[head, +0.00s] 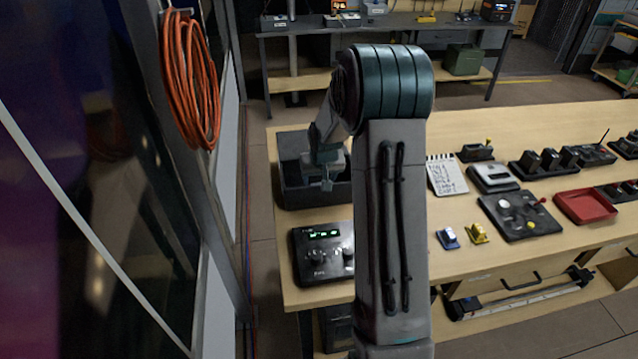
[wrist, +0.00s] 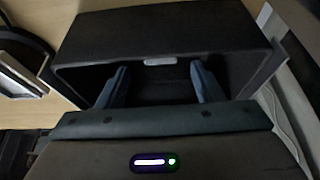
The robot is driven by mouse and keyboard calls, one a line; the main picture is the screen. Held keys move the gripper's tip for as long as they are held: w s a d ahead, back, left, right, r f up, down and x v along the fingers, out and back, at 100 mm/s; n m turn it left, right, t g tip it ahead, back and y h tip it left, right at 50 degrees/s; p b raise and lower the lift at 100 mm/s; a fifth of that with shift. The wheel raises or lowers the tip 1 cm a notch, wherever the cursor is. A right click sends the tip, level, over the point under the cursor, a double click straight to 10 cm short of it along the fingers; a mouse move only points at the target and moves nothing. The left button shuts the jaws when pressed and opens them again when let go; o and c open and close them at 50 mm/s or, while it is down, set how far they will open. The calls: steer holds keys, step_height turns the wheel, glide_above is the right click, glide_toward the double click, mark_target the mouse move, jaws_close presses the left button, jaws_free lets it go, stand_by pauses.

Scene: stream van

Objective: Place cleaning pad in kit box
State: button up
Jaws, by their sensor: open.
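A dark open box, which looks like the kit box (head: 297,198), stands at the left end of the wooden table. My gripper (head: 327,184) is over this box, pointing down. In the wrist view my gripper (wrist: 160,86) is open, its two fingers apart with no object visible between them. The box (wrist: 160,30) fills the upper part of that view, and the fingers reach across its opening. A small pale patch (wrist: 159,61) shows at the box's wall between the fingers. I cannot make out a cleaning pad for certain; the box's interior is dark and partly hidden.
A black control box (head: 322,253) with a green display stands just in front of the dark box. A notepad (head: 446,175), a red tray (head: 586,206) and a black joystick panel (head: 519,216) lie to the right. Orange cable (head: 191,80) hangs at left.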

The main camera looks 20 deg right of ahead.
steer(key=s+a+r+n+b, duration=0.1)
steer(key=s+a+r, duration=0.3)
steer(key=s+r, duration=0.4)
steer(key=s+a+r, duration=0.4)
steer(key=s+r, duration=0.3)
steer(key=s, duration=0.1)
steer(key=s+a, duration=0.2)
steer(key=s, duration=0.6)
steer(key=s+a+r+n+y, duration=0.1)
steer(key=s+a, duration=0.1)
steer(key=s, duration=0.6)
steer(key=shift+a+g, duration=0.25)
steer(key=shift+g, duration=0.15)
steer(key=shift+s, duration=0.1)
